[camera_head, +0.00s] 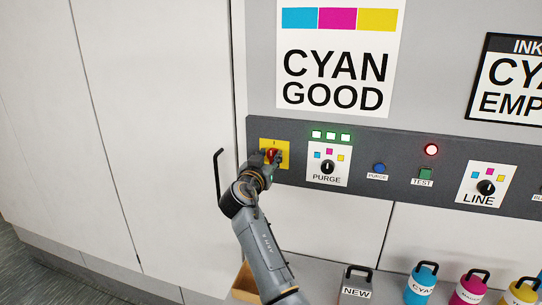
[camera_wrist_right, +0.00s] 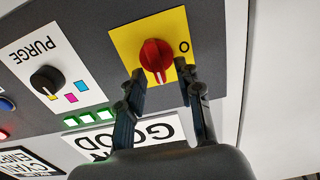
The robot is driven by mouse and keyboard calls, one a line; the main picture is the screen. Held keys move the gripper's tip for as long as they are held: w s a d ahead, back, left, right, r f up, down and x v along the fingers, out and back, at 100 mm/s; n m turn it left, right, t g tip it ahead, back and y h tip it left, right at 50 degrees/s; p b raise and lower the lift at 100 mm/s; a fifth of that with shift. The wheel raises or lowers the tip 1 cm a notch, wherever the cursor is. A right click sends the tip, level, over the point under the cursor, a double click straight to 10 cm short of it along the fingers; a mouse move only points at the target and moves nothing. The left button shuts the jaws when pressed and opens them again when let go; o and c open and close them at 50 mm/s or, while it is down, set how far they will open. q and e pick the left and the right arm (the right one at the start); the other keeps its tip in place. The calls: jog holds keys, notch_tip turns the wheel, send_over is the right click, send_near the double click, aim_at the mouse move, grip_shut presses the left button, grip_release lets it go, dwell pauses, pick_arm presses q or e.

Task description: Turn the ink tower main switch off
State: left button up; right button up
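The ink tower main switch is a red rotary knob (camera_head: 271,155) on a yellow plate (camera_head: 264,146), at the left end of the dark grey panel. An "I" shows at the plate's top in the head view. In the right wrist view the red knob (camera_wrist_right: 157,55) has an "O" beside it, and its pale mark points down toward the gripper, away from the "O". My right gripper (camera_head: 266,168) is at the knob. Its two fingers (camera_wrist_right: 161,75) are apart, with the tips either side of the knob's near end; contact is unclear. My left gripper is out of view.
The purge selector (camera_head: 327,167) sits just right of the switch, below several lit green lamps (camera_head: 331,135). A red lamp (camera_head: 431,150) is lit farther right. A black handle (camera_head: 218,175) sticks out left of my arm. Ink bottles (camera_head: 421,284) stand below.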

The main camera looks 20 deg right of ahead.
jog(key=shift+c, duration=0.4)
grip_shut()
